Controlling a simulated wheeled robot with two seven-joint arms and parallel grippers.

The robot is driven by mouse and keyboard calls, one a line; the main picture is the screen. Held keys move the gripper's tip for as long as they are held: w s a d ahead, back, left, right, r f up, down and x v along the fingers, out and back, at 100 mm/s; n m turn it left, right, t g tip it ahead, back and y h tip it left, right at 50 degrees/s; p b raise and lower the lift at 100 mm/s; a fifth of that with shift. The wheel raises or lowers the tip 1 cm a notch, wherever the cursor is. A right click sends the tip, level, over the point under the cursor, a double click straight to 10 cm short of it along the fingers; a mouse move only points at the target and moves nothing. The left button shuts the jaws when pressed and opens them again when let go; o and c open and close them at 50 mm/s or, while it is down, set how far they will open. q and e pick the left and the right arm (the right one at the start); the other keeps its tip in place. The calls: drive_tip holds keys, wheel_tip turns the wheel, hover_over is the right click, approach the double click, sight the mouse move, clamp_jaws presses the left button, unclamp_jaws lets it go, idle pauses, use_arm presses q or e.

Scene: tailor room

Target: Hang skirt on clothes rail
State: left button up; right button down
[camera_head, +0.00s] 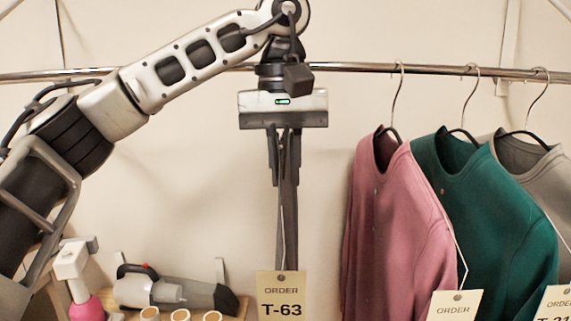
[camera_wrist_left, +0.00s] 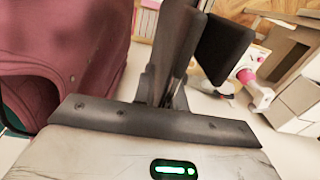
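My left gripper (camera_head: 284,180) points straight down in front of the rail (camera_head: 430,69), its fingers close together. A narrow dark grey strip, which looks like the skirt (camera_head: 288,225) seen edge-on, hangs down from between the fingers. A beige tag (camera_head: 281,296) marked ORDER T-63 hangs on a string in front of it and hides its lower part. In the left wrist view a dark finger and a dark flat panel (camera_wrist_left: 226,48) stand side by side; which part is skirt is hard to tell. My right gripper is not in view.
A pink garment (camera_head: 395,220), a green one (camera_head: 480,210) and a grey one (camera_head: 540,180) hang on the rail at right, with tags. The rail left of them is clear of garments. A handheld steamer-like tool (camera_head: 175,292) and thread-like spools (camera_head: 181,315) lie low at left.

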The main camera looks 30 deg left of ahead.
use_arm(q)
drive_tip(key=o, duration=0.4)
drive_tip(key=shift+o, duration=0.2)
wheel_tip(320, 180, up, 16)
drive_tip(key=p, duration=0.1)
drive_tip(key=shift+s+a, duration=0.15)
drive_tip(key=shift+s, duration=0.1)
